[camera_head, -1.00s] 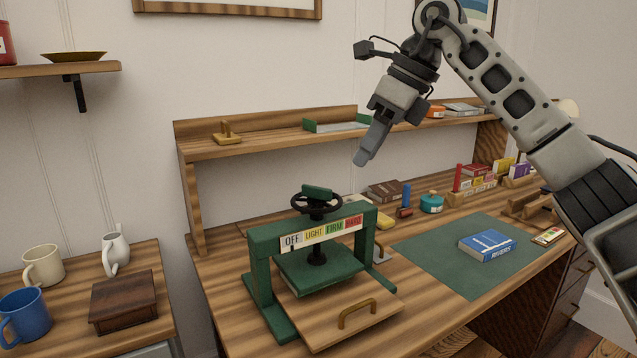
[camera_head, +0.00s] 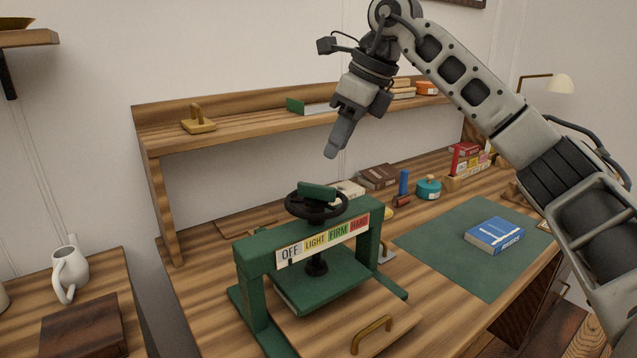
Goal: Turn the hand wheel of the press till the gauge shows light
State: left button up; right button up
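The green press (camera_head: 254,262) stands on the wooden desk. Its dark round hand wheel (camera_head: 318,208) sits on top, with a green block on it. The gauge strip (camera_head: 322,240) on the front beam reads OFF, LIGHT, FIRM, HARD. A small dark pointer (camera_head: 291,262) is at OFF. The green pressing plate (camera_head: 320,289) hangs under the beam above a wooden board with a brass handle. My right gripper (camera_head: 334,150) points down, above the wheel in the picture and apart from it. It holds nothing visible. Its fingers overlap, so their opening is unclear. My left gripper is out of view.
A raised shelf (camera_head: 235,140) runs along the back of the desk. A blue book (camera_head: 495,236) lies on a green mat (camera_head: 445,250) at the right. A side table at the lower left holds a white jug (camera_head: 70,272) and a brown box (camera_head: 84,330).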

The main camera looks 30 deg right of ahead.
aim_at(318, 185)
jog(key=x, duration=0.9)
grip_shut()
